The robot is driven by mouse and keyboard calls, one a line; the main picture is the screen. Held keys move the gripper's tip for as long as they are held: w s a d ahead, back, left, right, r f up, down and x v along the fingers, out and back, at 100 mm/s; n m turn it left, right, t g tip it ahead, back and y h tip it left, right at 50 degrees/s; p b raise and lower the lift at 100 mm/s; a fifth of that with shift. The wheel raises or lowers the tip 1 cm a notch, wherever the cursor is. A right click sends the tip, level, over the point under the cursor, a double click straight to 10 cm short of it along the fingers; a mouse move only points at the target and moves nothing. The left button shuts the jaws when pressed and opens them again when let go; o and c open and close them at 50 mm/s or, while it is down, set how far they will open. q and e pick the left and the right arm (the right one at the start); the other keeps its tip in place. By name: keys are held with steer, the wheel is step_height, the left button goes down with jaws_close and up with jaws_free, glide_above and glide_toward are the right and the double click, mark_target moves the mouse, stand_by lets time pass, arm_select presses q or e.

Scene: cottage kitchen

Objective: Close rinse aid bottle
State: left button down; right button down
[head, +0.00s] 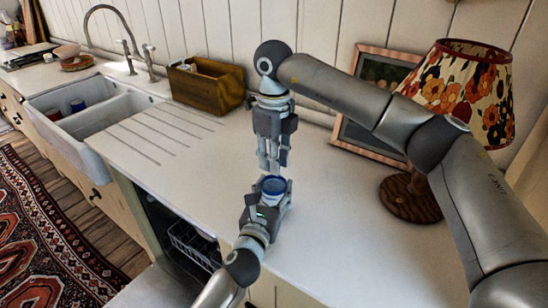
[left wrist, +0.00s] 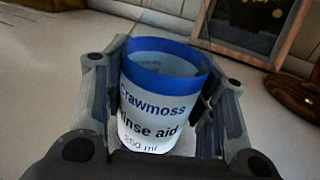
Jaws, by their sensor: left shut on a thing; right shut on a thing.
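The rinse aid bottle (head: 273,187) is a short white cylinder with a blue band at the top, upright just above or on the counter; I cannot tell which. In the left wrist view the bottle (left wrist: 155,108) reads "Crawmoss Rinse aid 250 ml", and its top looks open. My left gripper (head: 270,196) is shut around its sides. My right gripper (head: 273,163) points down right above the bottle, apart from its rim. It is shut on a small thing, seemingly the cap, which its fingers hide.
The white counter (head: 340,240) is clear around the bottle. A lamp (head: 463,95) and a picture frame (head: 372,130) stand at the right, a wooden box (head: 207,88) behind. The sink (head: 85,115) is at the left. An open dishwasher with a rack (head: 190,240) lies below the counter's front edge.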

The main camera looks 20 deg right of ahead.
steer(key=shift+m, duration=1.2)
steer(key=c, duration=1.2)
jaws_free()
steer(key=shift+o, duration=0.2)
steer(key=shift+r, duration=0.1)
step_height(320, 180, up, 12)
arm_select(q)
steer(key=c, duration=0.5)
jaws_free()
